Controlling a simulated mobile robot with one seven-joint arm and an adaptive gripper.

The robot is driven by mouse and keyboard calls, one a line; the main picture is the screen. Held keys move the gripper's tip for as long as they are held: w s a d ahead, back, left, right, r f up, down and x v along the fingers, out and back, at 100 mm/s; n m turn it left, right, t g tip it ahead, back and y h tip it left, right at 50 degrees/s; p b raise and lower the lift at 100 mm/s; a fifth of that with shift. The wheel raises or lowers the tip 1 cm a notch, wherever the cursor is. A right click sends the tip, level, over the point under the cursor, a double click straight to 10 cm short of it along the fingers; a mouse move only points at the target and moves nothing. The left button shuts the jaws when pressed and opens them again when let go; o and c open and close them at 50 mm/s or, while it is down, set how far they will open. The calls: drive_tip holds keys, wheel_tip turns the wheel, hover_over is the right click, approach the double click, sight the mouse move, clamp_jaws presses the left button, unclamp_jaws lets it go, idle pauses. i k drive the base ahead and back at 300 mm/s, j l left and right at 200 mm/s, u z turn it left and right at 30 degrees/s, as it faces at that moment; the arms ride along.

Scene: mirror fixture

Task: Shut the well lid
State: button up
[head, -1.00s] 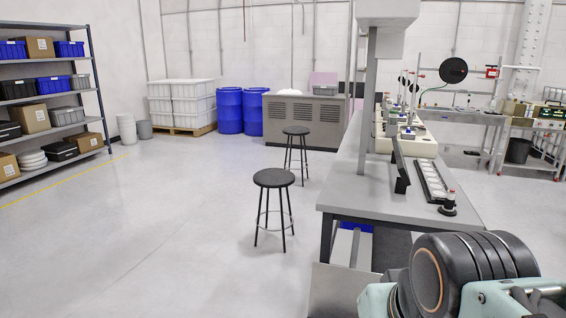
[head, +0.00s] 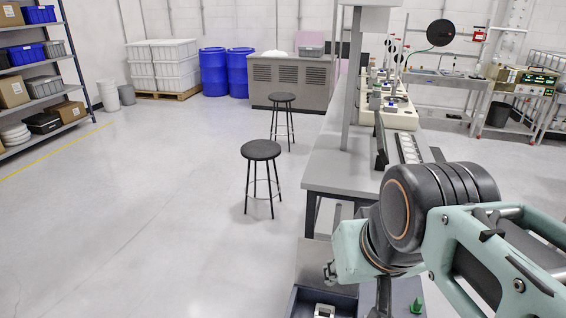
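A narrow dark tray with a row of pale wells (head: 410,150) lies on the grey workbench (head: 330,165). A black strip-like plate, which looks like the well lid (head: 381,142), stands raised along the tray's left side, apart from the wells. My black and teal arm fills the lower right and hides the near end of the tray and bench. My gripper's fingertips do not show clearly. A dark upright piece below the arm may be part of it, but I cannot tell.
Beyond the tray, a cream fixture (head: 398,112) with several small devices stands on the bench. A grey post (head: 351,80) rises at the bench's left. Two black stools (head: 261,150) stand on open floor to the left. A green item (head: 416,306) shows at the bottom edge.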

sight(312, 256)
drive_tip(key=j+u, duration=0.3)
drive_tip(key=i+j+u, duration=0.1)
drive_tip(key=j, duration=0.3)
drive_tip(key=i+j, duration=0.2)
drive_tip(key=j, duration=0.15)
drive_tip(key=i+j+u, duration=0.35)
drive_tip(key=i+j, duration=0.2)
drive_tip(key=j, duration=0.15)
drive_tip(key=i+j+z, duration=0.1)
drive_tip(key=i, duration=0.4)
drive_tip(key=i+j+z, duration=0.1)
drive_tip(key=i+j, duration=0.25)
drive_tip(key=i, duration=0.15)
drive_tip(key=i+z, duration=1.25)
drive_tip(key=z, duration=0.2)
drive_tip(key=i+j+z, duration=0.2)
drive_tip(key=z, duration=0.3)
drive_tip(key=i+j+z, duration=0.15)
drive_tip(key=z, duration=0.3)
drive_tip(key=i+j+z, duration=0.25)
drive_tip(key=z, duration=0.25)
drive_tip(key=i+j+z, duration=0.25)
drive_tip(key=z, duration=0.2)
drive_tip(key=i+j+z, duration=0.1)
drive_tip(key=j+z, duration=0.35)
